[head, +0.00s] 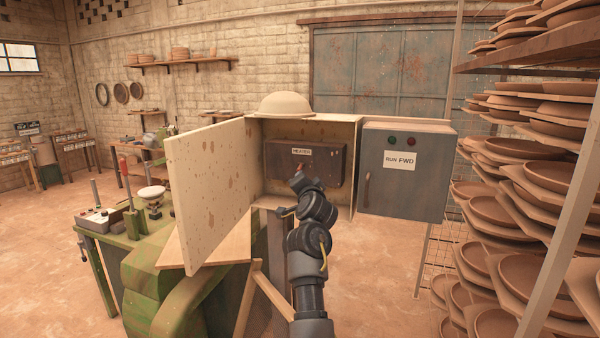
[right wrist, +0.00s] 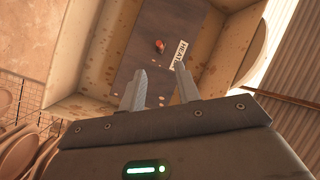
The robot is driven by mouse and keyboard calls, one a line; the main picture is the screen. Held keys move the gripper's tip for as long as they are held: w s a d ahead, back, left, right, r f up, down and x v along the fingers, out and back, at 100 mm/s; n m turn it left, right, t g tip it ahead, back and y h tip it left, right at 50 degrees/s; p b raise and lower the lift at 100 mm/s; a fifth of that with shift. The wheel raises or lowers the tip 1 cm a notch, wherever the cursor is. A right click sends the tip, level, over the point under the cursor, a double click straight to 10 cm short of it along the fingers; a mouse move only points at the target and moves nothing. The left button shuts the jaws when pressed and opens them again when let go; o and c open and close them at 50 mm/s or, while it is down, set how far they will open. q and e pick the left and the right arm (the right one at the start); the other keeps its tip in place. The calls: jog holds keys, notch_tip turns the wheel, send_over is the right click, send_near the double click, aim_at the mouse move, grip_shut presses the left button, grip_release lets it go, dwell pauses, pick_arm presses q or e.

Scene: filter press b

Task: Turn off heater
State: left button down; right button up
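The heater box (head: 322,165) is a dark brown panel with a white HEATER label (head: 301,151), mounted inside an open cream cabinet (head: 352,130). A small red switch or knob shows on the box in the right wrist view (right wrist: 159,46), beside the label (right wrist: 181,56). In the head view the knob (head: 300,168) is just above my right gripper (head: 298,182). In the right wrist view my right gripper (right wrist: 158,80) has its two fingers apart with nothing between them, pointing at the panel and short of the knob. My left gripper is not in view.
The cabinet's door (head: 212,190) stands open to the left. A grey box labelled RUN FWD (head: 405,175) is at its right. A domed hat (head: 286,104) lies on top. A green machine (head: 160,270) stands at left, racks of clay plates (head: 520,210) at right.

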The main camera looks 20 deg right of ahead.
aim_at(299, 169)
jog(key=p+x, duration=0.4)
jog(key=x, duration=0.5)
jog(key=shift+p+x, duration=0.45)
jog(key=shift+x, duration=0.45)
jog(key=shift+f, duration=0.1)
jog(key=shift+c, duration=0.3)
grip_shut()
